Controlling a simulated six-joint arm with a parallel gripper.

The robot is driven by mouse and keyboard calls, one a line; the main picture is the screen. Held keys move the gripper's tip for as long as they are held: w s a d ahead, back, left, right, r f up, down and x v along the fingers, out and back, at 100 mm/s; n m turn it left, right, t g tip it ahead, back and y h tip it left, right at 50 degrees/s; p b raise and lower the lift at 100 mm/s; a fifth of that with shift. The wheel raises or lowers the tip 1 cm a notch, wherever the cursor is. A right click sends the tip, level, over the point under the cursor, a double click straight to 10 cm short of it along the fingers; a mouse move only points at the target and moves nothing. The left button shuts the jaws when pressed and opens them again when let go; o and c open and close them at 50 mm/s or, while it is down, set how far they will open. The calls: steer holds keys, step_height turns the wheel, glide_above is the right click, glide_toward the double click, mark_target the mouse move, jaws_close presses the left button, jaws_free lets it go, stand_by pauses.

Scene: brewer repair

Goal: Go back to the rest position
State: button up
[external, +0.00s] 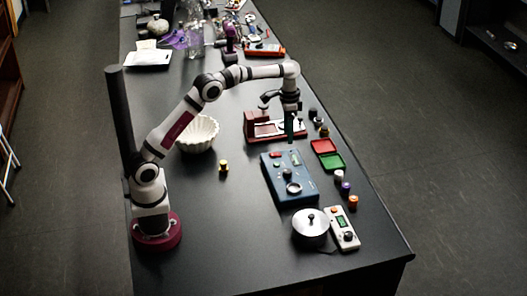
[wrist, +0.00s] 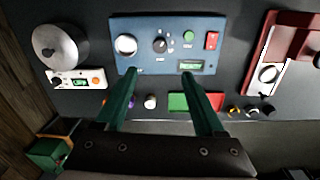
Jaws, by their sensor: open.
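My gripper (external: 289,137) hangs fingers-down from the outstretched arm, above the far end of the blue panel (external: 290,177) and near the red and white device (external: 270,127). In the wrist view, the two green fingers of my gripper (wrist: 160,74) are spread apart with nothing between them. Their tips overlap the lower edge of the blue panel (wrist: 150,60), which has a dial, a green button, a red switch and a small display. The gripper looks raised above the panel; exact clearance cannot be told.
A silver lidded pot (external: 310,227) and a white meter (external: 343,229) stand at the near right. Red and green trays (external: 331,161) and several small knobs lie along the right edge.

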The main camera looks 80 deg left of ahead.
stand_by(0.4)
steer(key=s+d+r+m+y, duration=0.1)
steer(key=s+d+r, duration=0.3)
steer(key=s, duration=0.4)
steer(key=s+d+r+m, duration=0.1)
steer(key=s+d+r, duration=0.25)
steer(key=s, duration=0.55)
steer(key=s+d+f+m, duration=0.1)
steer(key=s+f, duration=0.2)
steer(key=s, duration=0.6)
steer(key=s+d+f+m+y, duration=0.1)
steer(key=s+d+f, duration=0.1)
steer(key=s, duration=0.7)
steer(key=shift+s+d+f, duration=0.2)
steer(key=shift+s+f, duration=0.2)
steer(key=shift+f, duration=0.1)
